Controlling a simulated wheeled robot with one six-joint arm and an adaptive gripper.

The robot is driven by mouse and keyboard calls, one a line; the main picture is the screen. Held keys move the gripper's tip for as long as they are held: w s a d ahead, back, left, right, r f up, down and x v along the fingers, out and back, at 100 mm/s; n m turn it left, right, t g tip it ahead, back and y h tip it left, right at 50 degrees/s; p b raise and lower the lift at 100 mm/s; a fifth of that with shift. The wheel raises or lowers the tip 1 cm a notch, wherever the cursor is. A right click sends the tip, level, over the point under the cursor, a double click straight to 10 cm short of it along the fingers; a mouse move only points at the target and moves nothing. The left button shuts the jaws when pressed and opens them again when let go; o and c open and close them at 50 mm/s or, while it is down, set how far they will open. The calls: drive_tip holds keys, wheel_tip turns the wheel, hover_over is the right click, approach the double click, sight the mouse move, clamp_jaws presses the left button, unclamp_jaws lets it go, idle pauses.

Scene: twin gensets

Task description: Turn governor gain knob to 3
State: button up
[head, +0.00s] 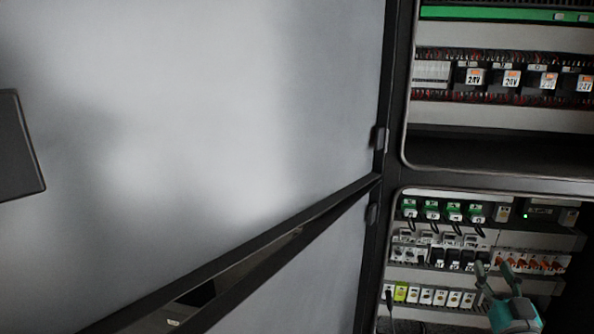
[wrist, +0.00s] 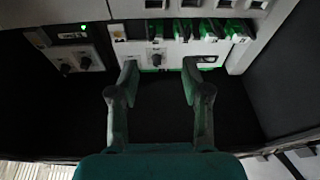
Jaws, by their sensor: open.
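My gripper (head: 494,267) is open and empty in front of the lower right cabinet bay in the head view. In the wrist view, its two spread fingertips (wrist: 159,68) stand below and either side of a small dark knob (wrist: 156,58) on a pale module. Neither knob is visibly gripped. The labels and pointer positions are too small to read, so I cannot tell which knob is the governor gain knob.
Green-topped modules (head: 431,209) and a row of pale modules (head: 440,297) fill the lower bay. A large grey door panel (head: 200,120) takes up the left of the head view. The dark bay frame (head: 394,150) is an edge left of the gripper.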

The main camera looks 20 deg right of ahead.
drive_tip(key=s+a+f+g+y, duration=0.15)
drive_tip(key=s+a+f, duration=0.35)
drive_tip(key=a+f, duration=0.6)
drive_tip(key=s+a+f+g+y, duration=0.1)
drive_tip(key=s+a+f+y, duration=0.3)
drive_tip(key=a+f, duration=0.75)
drive_tip(key=s+a+n+y, duration=0.2)
drive_tip(key=s+a, duration=0.5)
drive_tip(key=s, duration=0.4)
drive_tip(key=s+a+n+g+y, duration=0.1)
drive_tip(key=s+a+n+y, duration=0.1)
drive_tip(key=s+a, duration=0.6)
drive_tip(key=s+n, duration=0.1)
drive_tip(key=s, duration=0.2)
drive_tip(key=shift+s+a+r, duration=0.2)
drive_tip(key=shift+s+a, duration=0.05)
drive_tip(key=shift+a, duration=0.05)
drive_tip(key=shift+g+y, duration=0.25)
drive_tip(key=shift+c, duration=0.6)
